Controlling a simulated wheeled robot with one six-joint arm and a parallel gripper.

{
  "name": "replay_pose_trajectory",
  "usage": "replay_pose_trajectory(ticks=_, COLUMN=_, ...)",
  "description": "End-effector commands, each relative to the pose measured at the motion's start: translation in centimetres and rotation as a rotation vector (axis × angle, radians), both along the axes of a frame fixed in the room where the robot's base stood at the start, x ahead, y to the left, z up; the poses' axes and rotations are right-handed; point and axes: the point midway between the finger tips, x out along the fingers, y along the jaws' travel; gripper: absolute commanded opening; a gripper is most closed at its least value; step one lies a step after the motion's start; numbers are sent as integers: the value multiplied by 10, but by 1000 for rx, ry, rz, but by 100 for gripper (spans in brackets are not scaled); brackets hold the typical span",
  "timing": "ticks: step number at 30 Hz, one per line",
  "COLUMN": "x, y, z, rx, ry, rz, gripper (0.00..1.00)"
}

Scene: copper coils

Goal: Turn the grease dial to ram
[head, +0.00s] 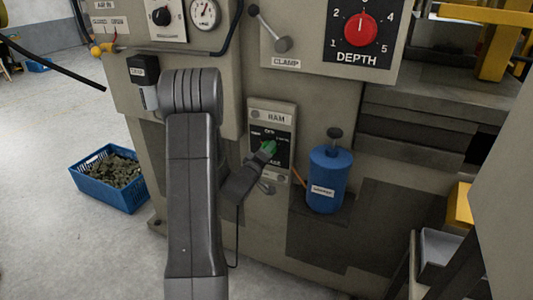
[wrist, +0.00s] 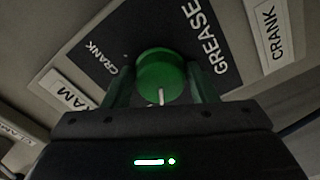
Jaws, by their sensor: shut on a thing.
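The green grease dial (head: 269,147) sits on a small black plate on the machine's front panel, under a label reading RAM (head: 277,118). In the wrist view the dial (wrist: 160,70) is between my gripper's two fingers (wrist: 160,88), which are shut on its sides. A white pointer mark (wrist: 161,97) on the dial points down the picture, toward my gripper. The black plate (wrist: 140,35) shows CRANK at upper left and GREASE at right. My gripper (head: 264,155) reaches the dial from the lower left in the head view. The plate's part under my gripper is hidden.
A blue grease canister (head: 330,180) stands on a ledge just right of the panel. A clamp lever (head: 283,43) and a red depth dial (head: 360,29) are above. A blue crate of metal pieces (head: 92,190) lies on the floor at left.

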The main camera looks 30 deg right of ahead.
Motion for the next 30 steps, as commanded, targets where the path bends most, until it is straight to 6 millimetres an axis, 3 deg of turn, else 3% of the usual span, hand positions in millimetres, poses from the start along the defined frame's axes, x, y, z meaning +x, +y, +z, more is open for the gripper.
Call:
replay_pose_trajectory(ticks=8, x=0, y=0, z=0, rx=-1, ry=2, rz=1, gripper=29)
replay_pose_trajectory(ticks=9, x=0, y=0, z=0, rx=-1, ry=2, rz=1, gripper=54)
replay_pose_trajectory(ticks=12, x=0, y=0, z=0, rx=-1, ry=2, rz=0, gripper=73)
replay_pose_trajectory(ticks=23, x=-2, y=3, z=0, rx=0, ry=1, rz=1, gripper=73)
replay_pose_trajectory(ticks=30, x=-27, y=34, z=-1, rx=0, ry=3, rz=3, gripper=73)
